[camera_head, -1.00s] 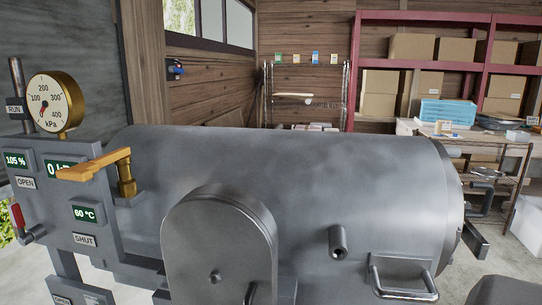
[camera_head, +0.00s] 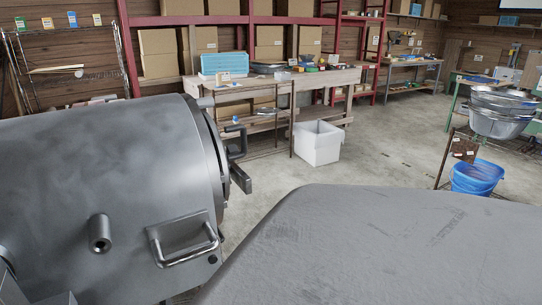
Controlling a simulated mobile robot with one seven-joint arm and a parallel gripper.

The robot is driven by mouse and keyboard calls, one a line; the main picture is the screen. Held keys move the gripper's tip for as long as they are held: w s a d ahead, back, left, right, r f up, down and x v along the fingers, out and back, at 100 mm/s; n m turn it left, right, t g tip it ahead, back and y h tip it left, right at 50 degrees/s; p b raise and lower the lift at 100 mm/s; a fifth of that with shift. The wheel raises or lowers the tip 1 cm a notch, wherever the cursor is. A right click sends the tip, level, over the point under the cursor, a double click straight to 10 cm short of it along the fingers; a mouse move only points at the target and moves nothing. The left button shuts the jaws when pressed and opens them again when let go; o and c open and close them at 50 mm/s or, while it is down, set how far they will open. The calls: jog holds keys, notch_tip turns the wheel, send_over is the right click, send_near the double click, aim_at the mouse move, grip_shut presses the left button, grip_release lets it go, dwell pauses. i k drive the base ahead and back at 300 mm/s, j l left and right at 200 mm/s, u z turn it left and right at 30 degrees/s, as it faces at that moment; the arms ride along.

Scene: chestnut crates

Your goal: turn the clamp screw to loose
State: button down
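The big grey steel drum (camera_head: 105,190) lies on its side at the left of the head view. Its right end has a dark rim with a bent dark handle (camera_head: 236,140) and a dark block-like bar (camera_head: 241,179) sticking out. One of these may be the clamp screw, but I cannot tell which, or how tight it is. A short stub pipe (camera_head: 100,238) and a bright grab handle (camera_head: 190,248) are on the drum's near side. The drum's end face is turned away and mostly hidden. My gripper is not in view.
A broad scuffed grey surface (camera_head: 380,240) fills the lower right; I cannot tell what it belongs to.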

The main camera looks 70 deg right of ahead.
aim_at(232, 148)
jog(key=k+l+z, duration=0.2)
jog(key=l+z, duration=0.2)
jog(key=l, duration=0.15)
jog(key=k+l+z, duration=0.15)
jog(key=l, duration=0.15)
jog(key=k+l, duration=0.1)
jog(key=l, duration=0.25)
jog(key=k+l+z, duration=0.1)
jog(key=l, duration=0.3)
jog(key=k+l, duration=0.1)
jog(key=l, duration=0.25)
jog(key=i+l+z, duration=0.15)
jog(key=i+z, duration=0.8)
jog(key=k+l, duration=0.05)
